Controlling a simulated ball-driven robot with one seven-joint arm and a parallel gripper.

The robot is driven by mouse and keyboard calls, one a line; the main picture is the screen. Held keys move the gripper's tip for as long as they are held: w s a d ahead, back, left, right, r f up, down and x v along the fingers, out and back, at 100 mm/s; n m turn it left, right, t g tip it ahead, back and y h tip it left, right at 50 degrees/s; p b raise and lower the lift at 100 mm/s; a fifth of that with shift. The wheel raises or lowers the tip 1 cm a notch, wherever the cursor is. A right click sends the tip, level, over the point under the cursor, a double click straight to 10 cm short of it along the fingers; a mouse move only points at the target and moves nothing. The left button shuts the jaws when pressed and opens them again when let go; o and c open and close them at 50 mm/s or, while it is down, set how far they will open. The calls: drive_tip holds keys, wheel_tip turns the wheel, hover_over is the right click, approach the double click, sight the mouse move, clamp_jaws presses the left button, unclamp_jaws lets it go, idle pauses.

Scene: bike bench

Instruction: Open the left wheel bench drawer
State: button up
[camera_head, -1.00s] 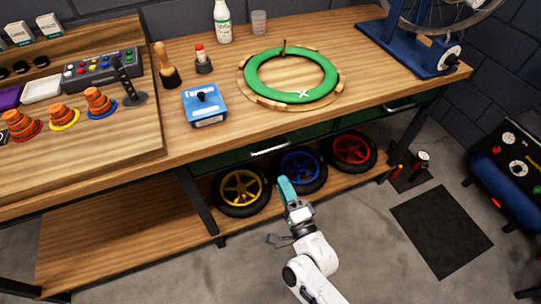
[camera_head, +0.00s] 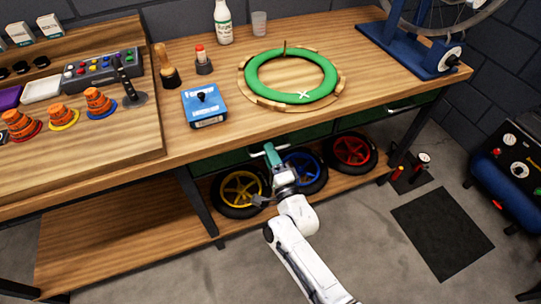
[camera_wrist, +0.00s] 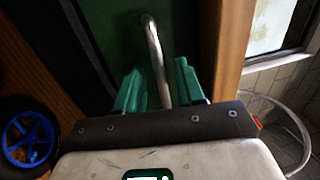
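The left wheel bench drawer (camera_head: 222,160) has a green front under the wooden bench top, and it looks shut. Its metal bar handle (camera_wrist: 155,50) shows in the wrist view, running down between the fingers. My gripper (camera_head: 270,153) is at the handle in the head view, covering most of it. In the wrist view my gripper (camera_wrist: 158,85) has two teal fingers apart, one on each side of the bar, with gaps beside it. The fingers do not appear closed on the handle.
A second green drawer (camera_head: 400,106) is to the right. Yellow (camera_head: 240,190), blue (camera_head: 305,170) and red (camera_head: 350,150) wheels stand on the lower shelf beneath, close to my arm. A dark bench leg (camera_head: 198,205) is left of the drawer. The floor in front is clear.

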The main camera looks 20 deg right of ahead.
clamp_jaws()
idle(0.3)
idle(0.4)
